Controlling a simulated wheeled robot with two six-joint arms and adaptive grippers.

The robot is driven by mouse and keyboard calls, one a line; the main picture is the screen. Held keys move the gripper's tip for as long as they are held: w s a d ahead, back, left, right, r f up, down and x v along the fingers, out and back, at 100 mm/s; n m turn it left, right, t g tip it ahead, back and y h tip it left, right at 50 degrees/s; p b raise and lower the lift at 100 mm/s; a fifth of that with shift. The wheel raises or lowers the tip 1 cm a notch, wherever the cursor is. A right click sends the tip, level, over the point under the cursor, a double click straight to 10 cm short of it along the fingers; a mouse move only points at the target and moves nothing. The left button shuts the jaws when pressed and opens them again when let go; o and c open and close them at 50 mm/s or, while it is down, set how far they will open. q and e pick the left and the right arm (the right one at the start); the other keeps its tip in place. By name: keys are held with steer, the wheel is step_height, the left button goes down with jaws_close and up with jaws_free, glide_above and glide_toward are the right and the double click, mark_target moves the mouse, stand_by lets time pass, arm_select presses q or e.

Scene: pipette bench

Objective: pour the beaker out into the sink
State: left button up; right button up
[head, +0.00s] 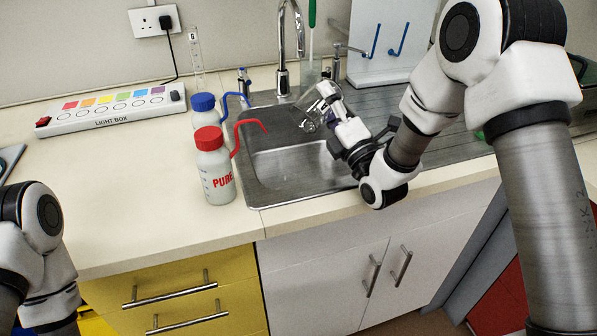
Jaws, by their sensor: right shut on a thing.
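The sink (285,167) is a steel basin set into the bench in the middle of the head view. My right gripper (324,103) is over the far right part of the basin, shut on a small clear glass beaker (309,121). The beaker is above the basin and looks tilted, its mouth towards the lower left. The fingers partly hide it, and I cannot tell if liquid is in it. Links of my left arm show at the left edge, but my left gripper is out of view.
A red-capped wash bottle (214,172) and a blue-capped wash bottle (203,110) stand left of the sink. The tap (283,75) rises behind it. A light box (110,112) lies at the back left; the bench in front is clear.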

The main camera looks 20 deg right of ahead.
stand_by(0.6)
